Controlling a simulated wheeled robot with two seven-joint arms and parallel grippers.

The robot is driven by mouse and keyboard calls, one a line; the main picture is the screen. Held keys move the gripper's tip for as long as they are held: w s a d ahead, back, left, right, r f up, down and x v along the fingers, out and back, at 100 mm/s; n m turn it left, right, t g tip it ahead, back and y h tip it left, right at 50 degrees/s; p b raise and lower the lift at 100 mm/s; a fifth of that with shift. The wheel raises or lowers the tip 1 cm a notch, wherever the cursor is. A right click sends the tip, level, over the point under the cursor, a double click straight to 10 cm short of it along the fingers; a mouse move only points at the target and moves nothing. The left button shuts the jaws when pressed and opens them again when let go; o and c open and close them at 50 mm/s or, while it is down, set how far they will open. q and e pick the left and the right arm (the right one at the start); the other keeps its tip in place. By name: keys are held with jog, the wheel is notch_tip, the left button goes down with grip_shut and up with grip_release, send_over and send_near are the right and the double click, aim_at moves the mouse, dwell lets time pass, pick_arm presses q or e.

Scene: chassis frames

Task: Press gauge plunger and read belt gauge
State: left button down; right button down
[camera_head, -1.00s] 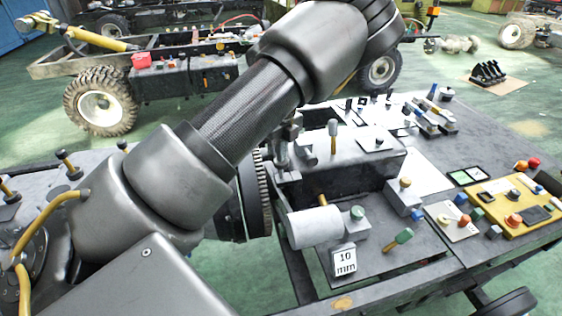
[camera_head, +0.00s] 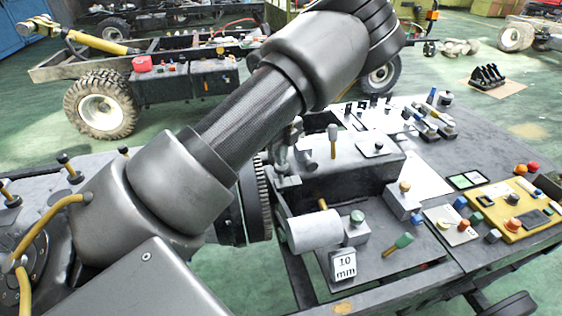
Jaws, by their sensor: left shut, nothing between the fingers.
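My left arm crosses the view and hides part of the bench. My left gripper (camera_head: 287,178) shows only partly past the forearm's edge; it points down, shut and empty, beside the toothed wheel (camera_head: 262,190). A white cylinder (camera_head: 314,230) lies to the right of the gripper and nearer the camera. Next to the cylinder is a grey block with a green round knob (camera_head: 357,216). I cannot tell which part is the gauge plunger. My right gripper is not in view.
A grey raised block (camera_head: 345,160) with an upright lever stands behind the gripper. A yellow control panel (camera_head: 515,207) with several buttons is at the far right. The dark bench top (camera_head: 480,140) has free room.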

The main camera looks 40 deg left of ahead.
pick_arm(q)
jog(key=shift+r+p, duration=1.8)
jog(key=shift+r, duration=0.85)
